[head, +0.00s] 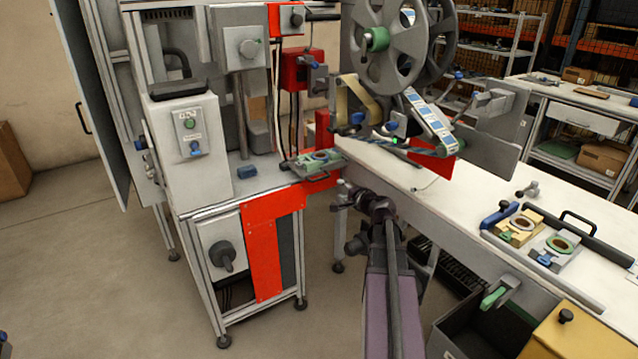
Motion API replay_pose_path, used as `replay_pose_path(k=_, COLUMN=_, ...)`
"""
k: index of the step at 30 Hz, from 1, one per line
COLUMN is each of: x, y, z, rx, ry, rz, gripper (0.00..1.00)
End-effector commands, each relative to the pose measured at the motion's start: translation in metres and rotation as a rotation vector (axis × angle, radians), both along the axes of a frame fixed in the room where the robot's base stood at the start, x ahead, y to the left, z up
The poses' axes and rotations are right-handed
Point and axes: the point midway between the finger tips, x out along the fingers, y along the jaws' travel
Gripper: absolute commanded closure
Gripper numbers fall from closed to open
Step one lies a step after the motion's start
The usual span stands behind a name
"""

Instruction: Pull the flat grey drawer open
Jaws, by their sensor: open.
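A flat grey drawer-like plate (299,167) with a green ring on top lies on the machine's bench, at its right front corner. It looks pushed in, though how far is hard to tell. A thin dark handle (318,179) shows at its front edge. My gripper (344,187) is just below and right of the handle in the head view, at the end of my dark arm. It is open and holds nothing that I can see. It looks apart from the handle. The fingertips are small and partly hidden by my wrist.
A white table (440,190) runs right from the machine, close beside my arm. Large grey reels (395,40) and a label strip (428,120) stand above it. Open floor (100,290) lies at left.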

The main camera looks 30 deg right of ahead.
Motion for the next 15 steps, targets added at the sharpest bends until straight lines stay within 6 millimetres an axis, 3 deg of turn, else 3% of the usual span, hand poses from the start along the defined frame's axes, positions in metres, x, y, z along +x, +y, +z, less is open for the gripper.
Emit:
replay_pose_path(k=8, x=0.002, y=0.000, z=0.000, rx=-0.002, ry=0.001, rz=0.002, gripper=0.49)
replay_pose_path(k=15, x=0.017, y=0.000, z=-0.004, rx=-0.002, ry=0.002, rz=0.004, gripper=0.49)
